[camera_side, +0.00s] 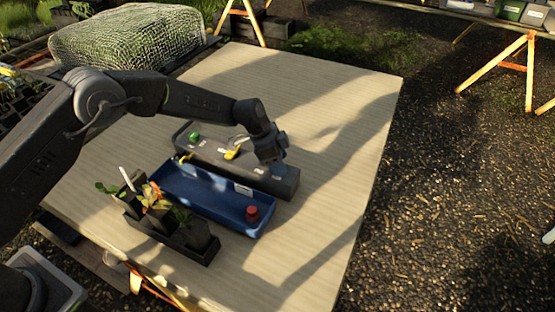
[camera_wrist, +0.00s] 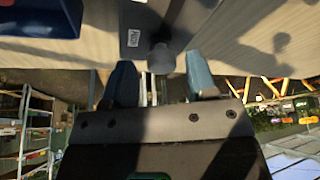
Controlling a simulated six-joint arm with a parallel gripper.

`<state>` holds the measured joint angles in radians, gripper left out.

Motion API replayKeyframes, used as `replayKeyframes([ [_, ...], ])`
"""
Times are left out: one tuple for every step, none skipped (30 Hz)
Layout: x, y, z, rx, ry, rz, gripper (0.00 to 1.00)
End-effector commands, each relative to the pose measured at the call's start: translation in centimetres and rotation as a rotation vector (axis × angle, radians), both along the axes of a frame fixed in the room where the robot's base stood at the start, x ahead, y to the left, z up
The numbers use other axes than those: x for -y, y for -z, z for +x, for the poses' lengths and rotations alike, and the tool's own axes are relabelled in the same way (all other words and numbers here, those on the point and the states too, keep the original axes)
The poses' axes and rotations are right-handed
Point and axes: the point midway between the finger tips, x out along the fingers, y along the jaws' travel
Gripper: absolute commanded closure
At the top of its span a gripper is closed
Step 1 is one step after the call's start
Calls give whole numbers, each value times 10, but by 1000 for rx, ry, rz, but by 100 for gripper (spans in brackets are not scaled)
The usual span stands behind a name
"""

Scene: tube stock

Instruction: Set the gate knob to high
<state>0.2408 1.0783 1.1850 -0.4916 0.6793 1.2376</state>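A dark grey control box (camera_side: 222,164) lies on the table, with a green button and a yellow lever on top. My gripper (camera_side: 272,162) is low over its right end. In the wrist view the two fingers of my gripper (camera_wrist: 161,80) are apart. A dark round knob (camera_wrist: 162,58) on the box shows in the gap between them, with space visible on both sides. A small white label beside it is too small to read surely. In the side view my gripper hides this knob, and its setting cannot be told.
A blue tray (camera_side: 222,208) with a red object (camera_side: 252,213) in one end lies in front of the box. A black planter (camera_side: 184,238) with several potted plants stands in front of the tray. The table (camera_side: 340,120) is bare to the right and behind.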

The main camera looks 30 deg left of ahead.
Motion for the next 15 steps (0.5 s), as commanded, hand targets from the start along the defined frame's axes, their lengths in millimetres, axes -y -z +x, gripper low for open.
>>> replayKeyframes([
  [-1,0,0,0,0,1,45],
  [-1,0,0,0,0,1,45],
  [-1,0,0,0,0,1,45],
  [-1,0,0,-1,-1,1,45],
  [-1,0,0,-1,-1,1,45],
  [-1,0,0,-1,-1,2,45],
  [-2,0,0,-1,-1,2,45],
  [-2,-1,0,-1,-1,2,45],
  [-3,-3,0,-1,-1,1,45],
  [-3,-5,0,0,-1,1,45],
  [-4,-8,-1,0,-1,1,45],
  [-6,-13,-1,1,-2,1,45],
  [-8,-17,-2,1,-2,1,45],
  [-9,-22,-3,1,-2,1,45],
  [-12,-30,-5,1,-2,1,45],
])
